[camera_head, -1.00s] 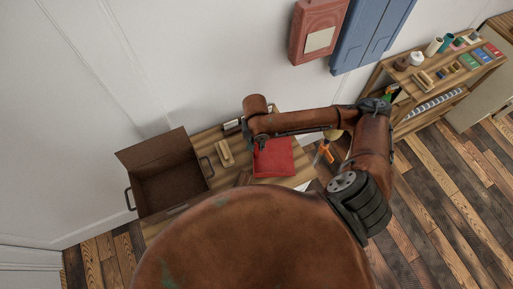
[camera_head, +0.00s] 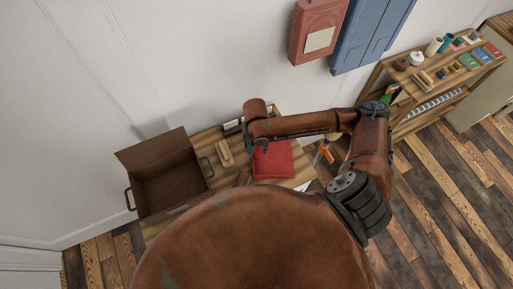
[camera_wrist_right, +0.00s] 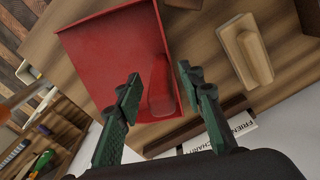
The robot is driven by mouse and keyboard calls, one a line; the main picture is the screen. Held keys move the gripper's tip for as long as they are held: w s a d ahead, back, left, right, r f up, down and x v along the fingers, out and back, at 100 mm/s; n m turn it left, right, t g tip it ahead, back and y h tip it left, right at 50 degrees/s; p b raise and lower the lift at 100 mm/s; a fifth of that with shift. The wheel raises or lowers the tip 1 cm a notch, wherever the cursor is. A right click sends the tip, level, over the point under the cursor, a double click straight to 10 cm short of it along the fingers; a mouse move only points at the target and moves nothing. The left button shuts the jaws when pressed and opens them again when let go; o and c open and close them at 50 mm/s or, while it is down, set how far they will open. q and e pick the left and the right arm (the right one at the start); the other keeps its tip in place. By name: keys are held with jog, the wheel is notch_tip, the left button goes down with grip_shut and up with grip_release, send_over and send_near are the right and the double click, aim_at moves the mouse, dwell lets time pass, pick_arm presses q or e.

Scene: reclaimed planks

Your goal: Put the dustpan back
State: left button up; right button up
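The red dustpan (camera_head: 275,162) lies on the wooden table beneath my right forearm. In the right wrist view, its flat pan (camera_wrist_right: 105,50) and raised handle (camera_wrist_right: 160,85) show clearly. My right gripper (camera_wrist_right: 160,75) is open, with its two green fingers apart over the dustpan and the handle between them in the picture. I cannot tell whether the fingers touch it. In the head view, the right gripper is mostly hidden by my arm. My left gripper is not in view.
A wooden brush-like block (camera_head: 225,153) lies left of the dustpan, and an open brown box (camera_head: 168,188) stands farther left. A dark labelled item (camera_wrist_right: 205,125) lies close by. A shelf (camera_head: 432,92) with several small things stands at the right.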

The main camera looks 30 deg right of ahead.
notch_tip(320, 180, up, 12)
jog(key=shift+a+r+p, duration=0.1)
jog(key=shift+r+p, duration=0.05)
jog(key=shift+p, duration=0.7)
